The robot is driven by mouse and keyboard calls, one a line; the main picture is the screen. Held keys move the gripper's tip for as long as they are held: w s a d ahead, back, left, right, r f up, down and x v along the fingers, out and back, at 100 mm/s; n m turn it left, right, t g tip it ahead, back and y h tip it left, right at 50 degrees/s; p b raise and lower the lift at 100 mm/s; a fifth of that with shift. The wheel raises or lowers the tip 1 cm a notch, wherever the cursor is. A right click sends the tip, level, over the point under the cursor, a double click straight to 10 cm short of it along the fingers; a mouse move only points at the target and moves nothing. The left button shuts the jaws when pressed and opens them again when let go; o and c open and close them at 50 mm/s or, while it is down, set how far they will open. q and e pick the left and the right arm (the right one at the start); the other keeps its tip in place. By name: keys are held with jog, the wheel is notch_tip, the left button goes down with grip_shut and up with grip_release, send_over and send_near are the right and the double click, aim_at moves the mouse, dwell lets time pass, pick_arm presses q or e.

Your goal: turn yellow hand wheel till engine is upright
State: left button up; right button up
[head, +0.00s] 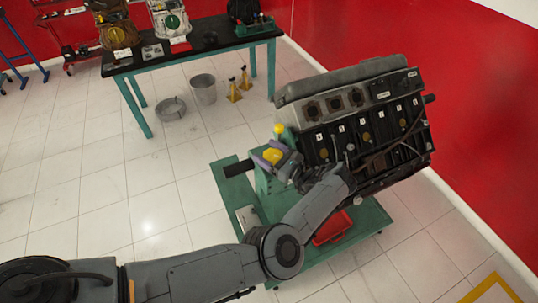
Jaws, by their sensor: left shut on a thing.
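The engine (365,128) is a large dark block with a grey cover along its top. It is held on a green wheeled stand (370,222) at the right. Its long edge slopes up to the right in the picture; I cannot tell whether it is exactly upright. The yellow hand wheel (273,155) is at the stand's left end, partly hidden by my gripper. My left gripper (269,158), with purple fingers, is shut on the hand wheel. My left forearm hides part of the stand. My right gripper is not in view.
A red tray (332,228) lies on the stand's base. A green-legged workbench (190,50) with parts stands at the back. Below it are a grey bucket (203,89), a round pan (171,108) and yellow jack stands (234,90). Tiled floor is clear at left; a red wall is at right.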

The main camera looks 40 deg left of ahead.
pick_arm(q)
jog(key=shift+r, duration=0.2)
jog(key=o, duration=1)
jog(key=shift+a, duration=0.15)
jog(key=shift+c, duration=0.2)
jog(key=shift+f, duration=0.1)
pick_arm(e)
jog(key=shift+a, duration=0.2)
